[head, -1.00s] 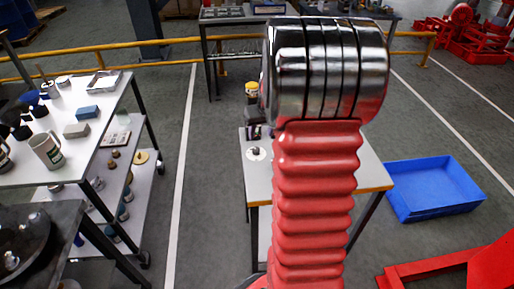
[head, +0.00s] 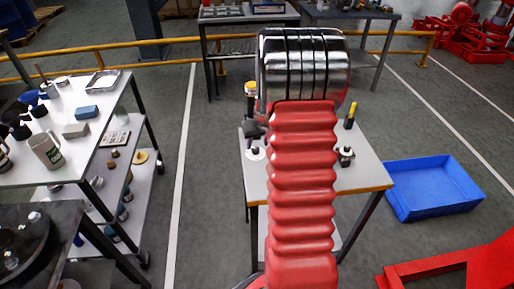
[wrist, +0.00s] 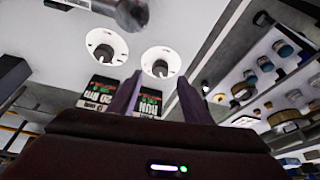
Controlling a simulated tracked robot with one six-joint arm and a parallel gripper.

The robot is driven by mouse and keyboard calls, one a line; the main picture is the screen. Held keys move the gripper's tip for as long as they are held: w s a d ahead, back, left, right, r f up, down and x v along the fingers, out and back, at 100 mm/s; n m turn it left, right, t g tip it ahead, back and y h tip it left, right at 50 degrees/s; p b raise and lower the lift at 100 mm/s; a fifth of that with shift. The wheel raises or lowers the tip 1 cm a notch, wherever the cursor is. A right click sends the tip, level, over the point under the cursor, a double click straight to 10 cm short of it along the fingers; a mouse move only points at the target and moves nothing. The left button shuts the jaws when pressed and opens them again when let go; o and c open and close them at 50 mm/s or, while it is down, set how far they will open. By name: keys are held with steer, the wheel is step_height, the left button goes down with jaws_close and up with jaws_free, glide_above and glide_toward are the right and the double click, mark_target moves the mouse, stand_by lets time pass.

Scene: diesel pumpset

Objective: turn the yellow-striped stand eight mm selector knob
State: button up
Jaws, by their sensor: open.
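In the wrist view two round white dials, each with a dark knob, sit on a pale surface: a left dial (wrist: 106,46) and a right dial (wrist: 160,62). Each has a small black label beside it; the print is too blurred to tell which is the eight mm selector. My gripper (wrist: 158,80) is open, its two dark fingers pointing at the right dial, which shows between and beyond the tips. Contact is not visible. In the head view a white dial with a dark knob (head: 255,153) lies on the yellow-edged table (head: 365,178). My arm hides the table's middle and my gripper.
A yellow-topped dark item (head: 350,115) and a small metal part (head: 345,156) are on the table's right. A blue tray (head: 432,188) lies on the floor to the right. A crowded white bench (head: 100,100) stands left. A metal cylinder (wrist: 125,12) shows near the left dial.

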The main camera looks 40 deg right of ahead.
mark_target(256, 149)
steer(key=shift+x, duration=2.6)
steer(key=shift+c, duration=0.2)
